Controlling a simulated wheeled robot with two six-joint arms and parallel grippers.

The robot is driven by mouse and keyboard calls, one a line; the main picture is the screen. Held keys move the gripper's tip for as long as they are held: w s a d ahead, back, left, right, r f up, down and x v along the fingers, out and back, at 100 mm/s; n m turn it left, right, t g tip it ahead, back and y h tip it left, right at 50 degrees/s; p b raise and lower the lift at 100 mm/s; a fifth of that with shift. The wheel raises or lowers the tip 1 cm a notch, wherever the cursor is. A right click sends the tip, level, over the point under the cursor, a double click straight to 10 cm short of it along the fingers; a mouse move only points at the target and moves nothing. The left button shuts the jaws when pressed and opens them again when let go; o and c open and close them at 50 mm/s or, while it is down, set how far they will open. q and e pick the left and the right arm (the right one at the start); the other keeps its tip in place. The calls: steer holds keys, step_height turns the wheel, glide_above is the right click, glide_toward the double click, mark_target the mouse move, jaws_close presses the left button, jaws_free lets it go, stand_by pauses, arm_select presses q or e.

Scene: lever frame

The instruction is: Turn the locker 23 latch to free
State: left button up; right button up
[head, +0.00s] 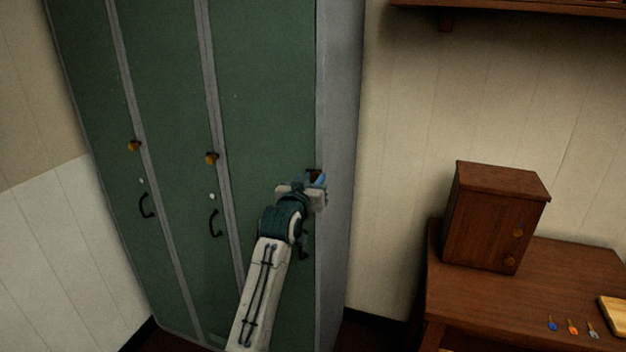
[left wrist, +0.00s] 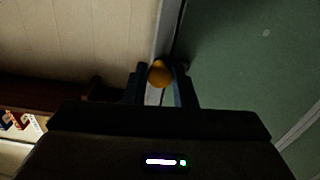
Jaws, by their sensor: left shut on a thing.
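A bank of green lockers (head: 262,90) with grey frames stands at the left and middle of the head view. My left gripper (head: 317,184) is at the right edge of the rightmost door, at latch height. In the left wrist view a round orange latch knob (left wrist: 159,73) sits between the two fingers of my left gripper (left wrist: 159,88), which is shut on it. In the head view the gripper mostly hides this latch. No locker number is readable, so I cannot confirm that it is 23. The rightmost door looks closed. My right gripper is not in view.
Two other doors carry orange latch knobs (head: 211,158) (head: 133,146) and black handles. A wooden desk (head: 440,290) at the right holds a small brown cabinet (head: 480,215) and several coloured keys (head: 572,327). A shelf (head: 520,8) hangs above. Bare wall lies between lockers and desk.

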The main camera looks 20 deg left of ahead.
arm_select(q)
steer(key=n+p, duration=0.2)
steer(key=n, duration=0.2)
steer(key=shift+r, duration=0.1)
steer(key=n+p, duration=0.2)
steer(key=n, duration=0.2)
steer(key=shift+n+p, duration=0.3)
steer(key=shift+p, duration=0.05)
steer(key=n+p, duration=0.2)
steer(key=n, duration=0.2)
steer(key=shift+n+p, duration=0.85)
steer(key=shift+n, duration=1.25)
steer(key=o, duration=1)
